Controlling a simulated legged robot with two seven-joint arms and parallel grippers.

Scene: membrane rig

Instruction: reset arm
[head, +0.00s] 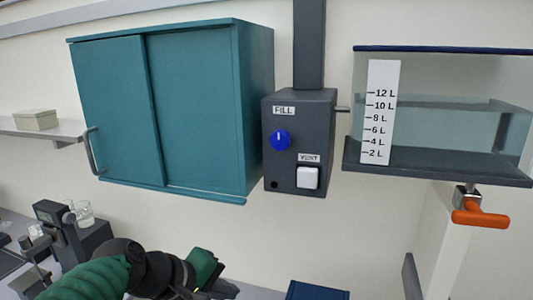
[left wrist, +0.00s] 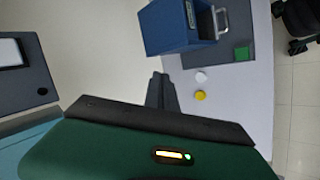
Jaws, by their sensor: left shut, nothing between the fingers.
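My left arm comes in from the bottom left in the head view, with a green sleeve and dark joints. My left gripper (head: 222,290) is low in front of the wall, below the teal cabinet, partly cut off by the bottom edge. In the left wrist view the dark fingers of the gripper (left wrist: 160,92) are together with nothing between them. They are over the bench and appear to touch nothing. My right gripper shows in neither view.
A teal cabinet (head: 195,110), a grey FILL/VENT box (head: 300,150) and a water tank (head: 440,140) are on the wall. An orange valve handle (head: 480,217) hangs below the tank. A blue box (left wrist: 180,28), white cap (left wrist: 201,77) and yellow cap (left wrist: 200,96) are on the bench.

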